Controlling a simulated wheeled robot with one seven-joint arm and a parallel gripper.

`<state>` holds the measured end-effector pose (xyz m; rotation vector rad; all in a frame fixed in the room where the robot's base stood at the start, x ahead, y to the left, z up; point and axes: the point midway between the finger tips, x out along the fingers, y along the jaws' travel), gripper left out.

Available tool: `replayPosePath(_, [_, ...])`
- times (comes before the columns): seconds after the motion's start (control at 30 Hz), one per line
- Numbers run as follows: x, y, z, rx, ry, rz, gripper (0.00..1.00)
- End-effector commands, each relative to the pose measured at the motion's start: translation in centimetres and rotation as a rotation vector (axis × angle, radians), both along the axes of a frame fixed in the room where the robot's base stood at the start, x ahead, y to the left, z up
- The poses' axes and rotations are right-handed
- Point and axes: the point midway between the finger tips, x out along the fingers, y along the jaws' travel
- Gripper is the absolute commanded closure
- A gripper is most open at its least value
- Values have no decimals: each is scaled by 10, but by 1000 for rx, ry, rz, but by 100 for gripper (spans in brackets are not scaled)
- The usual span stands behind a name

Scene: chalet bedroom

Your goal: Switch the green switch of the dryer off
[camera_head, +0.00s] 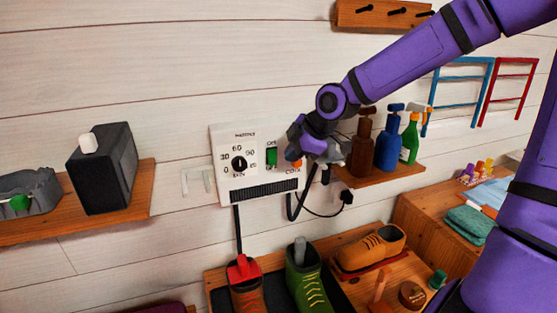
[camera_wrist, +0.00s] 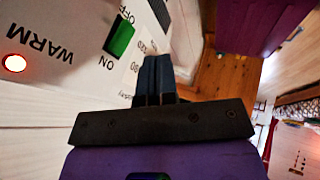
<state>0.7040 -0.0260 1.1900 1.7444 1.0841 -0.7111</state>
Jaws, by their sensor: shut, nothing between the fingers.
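The dryer (camera_head: 228,187) is a white box on the plank wall, with a dial, a dark grille and a green switch (camera_head: 271,156). The switch also shows in the wrist view (camera_wrist: 120,38), between the printed words OFF and ON. I cannot tell which side of it is pressed in. A small lamp (camera_wrist: 14,63) beside the word WARM glows red-orange. My gripper (camera_head: 299,141) is at the right part of the dryer, right of the switch. Its fingers (camera_wrist: 157,62) are shut and empty, close to the panel and apart from the switch in the picture.
Several bottles (camera_head: 388,145) stand on a small shelf right of my gripper. A black cable with a plug (camera_head: 346,197) hangs below. Boots (camera_head: 308,268) stand under the dryer. A black box (camera_head: 103,168) is on the left shelf. The wall left of the dryer is mostly bare.

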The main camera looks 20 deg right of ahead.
Motion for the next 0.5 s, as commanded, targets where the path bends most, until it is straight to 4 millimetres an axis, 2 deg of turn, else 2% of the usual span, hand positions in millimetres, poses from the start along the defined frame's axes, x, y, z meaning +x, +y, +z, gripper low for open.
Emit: replayPosePath(0.5, [17, 15, -32, 0, 0, 2, 100])
